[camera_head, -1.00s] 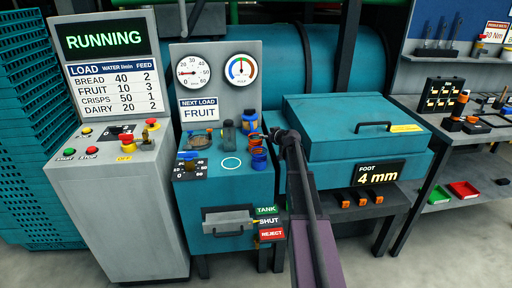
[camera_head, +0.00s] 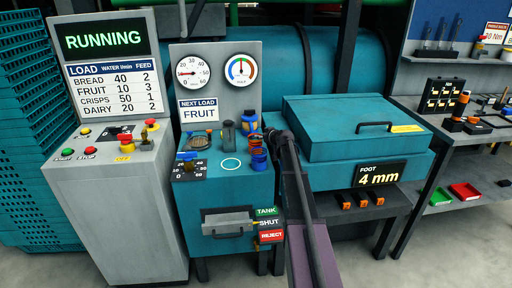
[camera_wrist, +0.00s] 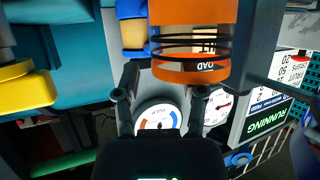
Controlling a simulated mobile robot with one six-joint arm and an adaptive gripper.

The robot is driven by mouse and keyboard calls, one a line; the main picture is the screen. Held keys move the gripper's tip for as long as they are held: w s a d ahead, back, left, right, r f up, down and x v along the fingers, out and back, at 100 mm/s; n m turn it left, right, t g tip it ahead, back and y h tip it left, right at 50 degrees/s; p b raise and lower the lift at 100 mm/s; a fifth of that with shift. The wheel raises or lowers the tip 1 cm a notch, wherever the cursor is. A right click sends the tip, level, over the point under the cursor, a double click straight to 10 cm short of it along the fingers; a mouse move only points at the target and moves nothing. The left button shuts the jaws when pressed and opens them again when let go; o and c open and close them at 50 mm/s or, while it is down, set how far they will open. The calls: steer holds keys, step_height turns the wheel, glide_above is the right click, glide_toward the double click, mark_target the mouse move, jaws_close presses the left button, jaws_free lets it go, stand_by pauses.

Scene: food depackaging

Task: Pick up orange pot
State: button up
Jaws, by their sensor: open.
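In the wrist view the orange pot (camera_wrist: 190,68) is large and close, at the top right of centre, with dark bands around it and upside-down lettering. My gripper (camera_wrist: 163,85) is open, its two dark fingers apart, with the pot just above and beyond the fingertips. The wrist view does not settle whether they touch. My arm partly hides that spot, and the pot is hard to make out there.
A blue and tan container (camera_wrist: 132,32) stands beside the pot in the wrist view. The gauge panel (camera_head: 218,75) rises behind the cabinet top. A grey bottle (camera_head: 228,134) and a blue-topped knob (camera_head: 187,157) stand nearby. The teal lidded box (camera_head: 345,115) is to the right.

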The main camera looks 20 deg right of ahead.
jaws_close()
steer(key=shift+r, duration=0.15)
stand_by(0.4)
step_height(320, 180, up, 10)
steer(key=p, duration=1)
steer(key=shift+f, duration=0.2)
stand_by(0.3)
